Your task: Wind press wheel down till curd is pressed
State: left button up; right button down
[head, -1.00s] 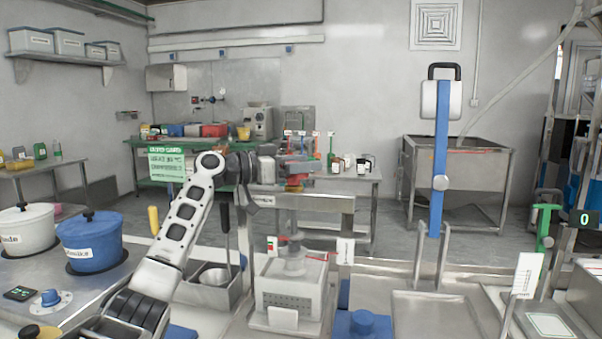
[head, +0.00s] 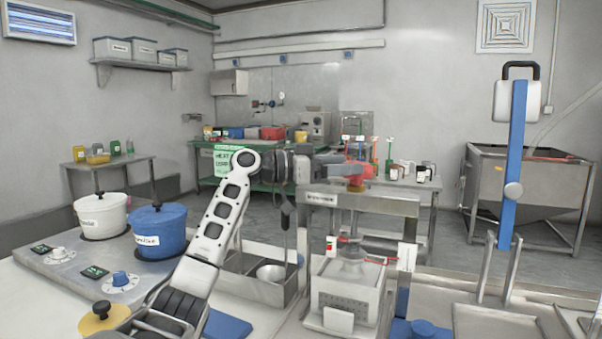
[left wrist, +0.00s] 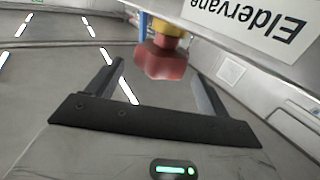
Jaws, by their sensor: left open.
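The press stands near the middle of the head view, a metal frame with a crossbar (head: 385,203). Its small red wheel with a yellow hub shows in the left wrist view (left wrist: 162,60), below a plate lettered "Eldervane". The curd cannot be made out. My left gripper (head: 335,164) is at the wheel's height; in the left wrist view its open fingers (left wrist: 158,70) stand either side of the wheel, apparently not touching it. My right gripper is out of view.
A blue pot (head: 160,235) and a white pot (head: 101,216) stand on the hob at left. A metal bin with a bowl (head: 270,273) is left of the press. A green table (head: 205,150) is behind.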

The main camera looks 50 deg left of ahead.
pick_arm(q)
jog(key=b+v, duration=0.2)
jog(key=v, duration=0.8)
jog(key=shift+s, duration=0.2)
jog(key=shift+a+r, duration=0.1)
